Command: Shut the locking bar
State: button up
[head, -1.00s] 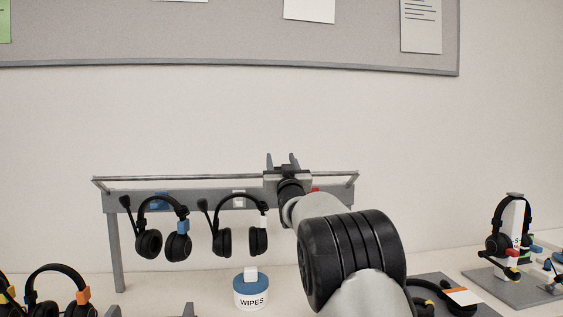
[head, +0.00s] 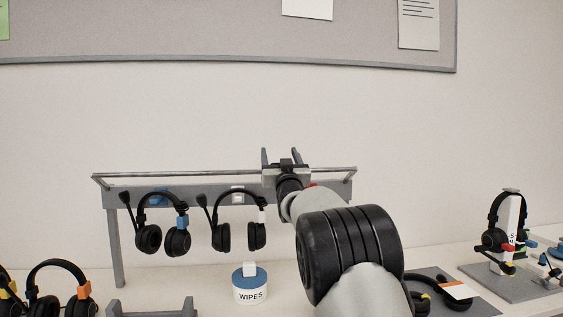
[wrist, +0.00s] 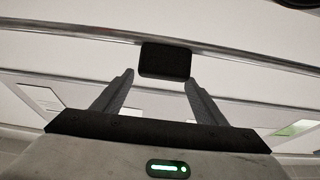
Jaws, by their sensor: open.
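The locking bar (head: 200,173) is a thin metal bar running along the grey headset rack (head: 115,240), raised above the rack's rail. In the wrist view the bar (wrist: 250,58) crosses the upper part, with a black block (wrist: 165,60) at its middle. My gripper (head: 280,152) is at the right half of the rack, its fingers pointing up and spread. In the wrist view my gripper (wrist: 158,78) is open, with the black block between or just beyond the fingertips. I cannot tell whether they touch it. My arm hides part of the bar and rail.
Two headsets (head: 162,222) (head: 238,222) hang from the rack left of my arm. A wipes tub (head: 250,288) stands below. More headsets lie at the lower left (head: 60,290). A headset on a stand (head: 508,225) is at the right.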

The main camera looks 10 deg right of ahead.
jog(key=v, duration=1.7)
jog(key=shift+b, duration=0.4)
jog(key=shift+s, duration=0.1)
jog(key=shift+s, duration=0.1)
